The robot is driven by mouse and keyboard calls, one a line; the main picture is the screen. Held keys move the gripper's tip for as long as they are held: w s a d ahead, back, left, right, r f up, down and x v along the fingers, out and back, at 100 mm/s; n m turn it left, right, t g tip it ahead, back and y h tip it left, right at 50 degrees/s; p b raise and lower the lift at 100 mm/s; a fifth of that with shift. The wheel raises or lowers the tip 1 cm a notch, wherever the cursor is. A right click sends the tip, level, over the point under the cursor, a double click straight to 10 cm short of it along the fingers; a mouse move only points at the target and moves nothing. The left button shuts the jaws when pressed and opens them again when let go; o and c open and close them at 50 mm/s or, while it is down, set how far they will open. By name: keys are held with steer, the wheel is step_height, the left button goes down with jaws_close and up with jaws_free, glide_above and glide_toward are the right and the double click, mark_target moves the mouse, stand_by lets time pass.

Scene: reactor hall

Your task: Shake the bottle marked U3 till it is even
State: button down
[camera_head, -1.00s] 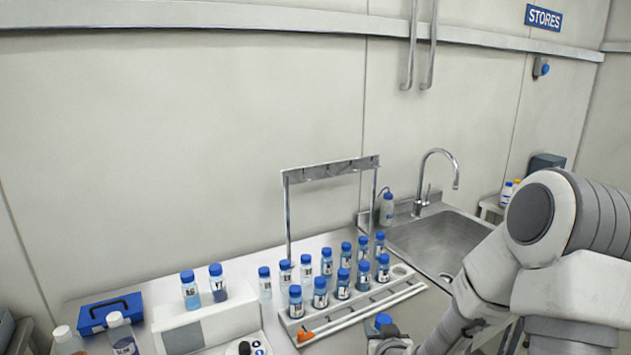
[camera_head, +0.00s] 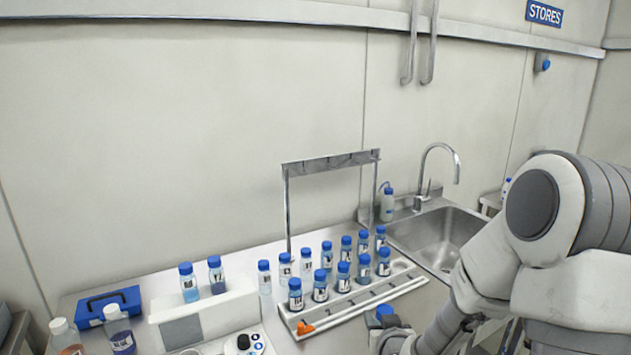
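My gripper (camera_head: 386,326) is at the bottom edge of the picture, in front of the rack. A blue-capped bottle (camera_head: 384,311) is at its fingers and looks gripped. Most of this bottle is hidden or cut off, so I cannot read its mark or see whether its contents are even. Several blue-capped bottles with small labels stand upright in the long white rack (camera_head: 345,313). Their labels are too small to read surely, so I cannot pick out U3.
A white block (camera_head: 212,318) left of the rack holds two blue-capped bottles, with a button panel (camera_head: 246,345) in front. A blue case (camera_head: 108,306) and two white-capped bottles stand farther left. A metal frame (camera_head: 330,163) rises behind the rack. A sink (camera_head: 438,240) lies right.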

step_height(320, 180, down, 4)
steer(key=b, duration=0.9)
steer(key=shift+f, duration=0.15)
stand_by(1.2)
steer(key=shift+w, duration=0.1)
stand_by(0.9)
